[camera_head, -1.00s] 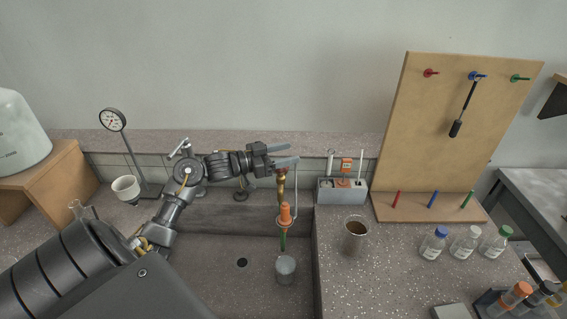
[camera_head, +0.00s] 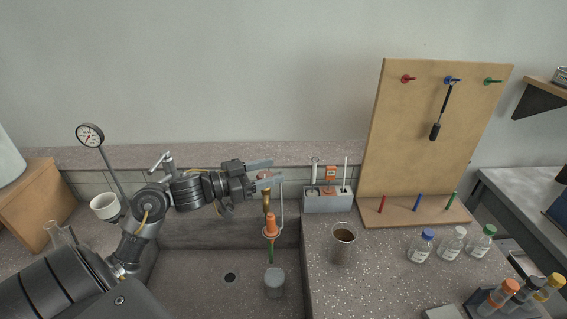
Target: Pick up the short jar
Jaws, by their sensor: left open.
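A low, round container (camera_head: 561,76) sits on a dark wall shelf at the upper right, cut off by the picture edge. It may be the short jar, but I cannot tell for sure. My left gripper (camera_head: 268,172) is open, with nothing between its fingers. It is over the back of the sink, by the top of the brass tap, far to the left of that container. My right gripper is not in view.
A dial gauge (camera_head: 89,136) stands left.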

